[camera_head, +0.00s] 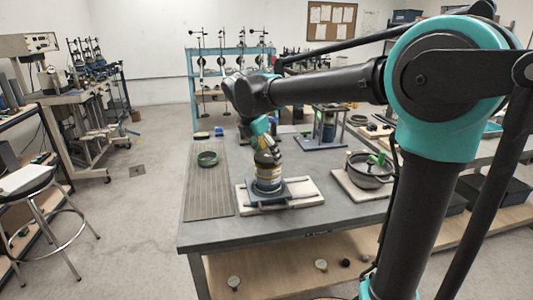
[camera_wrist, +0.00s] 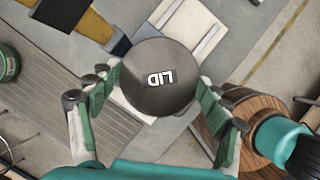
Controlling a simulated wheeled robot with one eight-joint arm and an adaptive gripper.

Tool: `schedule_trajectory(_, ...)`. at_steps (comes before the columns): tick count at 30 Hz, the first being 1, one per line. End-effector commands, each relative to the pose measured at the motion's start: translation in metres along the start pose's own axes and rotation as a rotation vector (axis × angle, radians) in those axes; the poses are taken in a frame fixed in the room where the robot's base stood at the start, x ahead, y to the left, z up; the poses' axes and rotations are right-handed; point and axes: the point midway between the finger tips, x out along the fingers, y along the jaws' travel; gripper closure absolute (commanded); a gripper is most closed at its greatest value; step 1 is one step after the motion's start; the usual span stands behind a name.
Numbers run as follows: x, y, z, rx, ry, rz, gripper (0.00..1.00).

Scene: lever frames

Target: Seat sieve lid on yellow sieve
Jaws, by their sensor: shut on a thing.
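The sieve lid (camera_wrist: 158,72), a round dark grey disc marked "LID", is between the two green fingers of my gripper (camera_wrist: 158,92) in the wrist view. My gripper is shut on it. In the head view my gripper (camera_head: 264,143) is directly above a stack with yellow bands, the yellow sieve (camera_head: 268,172), on a dark base. The lid hides the sieve in the wrist view. I cannot tell whether the lid touches the sieve.
The dark base stands on a pale board (camera_head: 249,207) on the grey table (camera_head: 320,216). A grey pot (camera_head: 371,177) stands at right on another board. A blue-framed stand (camera_head: 324,127) is behind.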

Motion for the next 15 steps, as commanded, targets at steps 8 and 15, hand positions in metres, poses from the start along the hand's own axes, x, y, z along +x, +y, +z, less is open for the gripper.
schedule_trajectory(8,0.0029,0.0001,-0.0011,0.0,0.0,0.0,0.56)
schedule_trajectory(15,0.0058,0.0002,-0.0024,0.0,0.0,0.0,0.56)
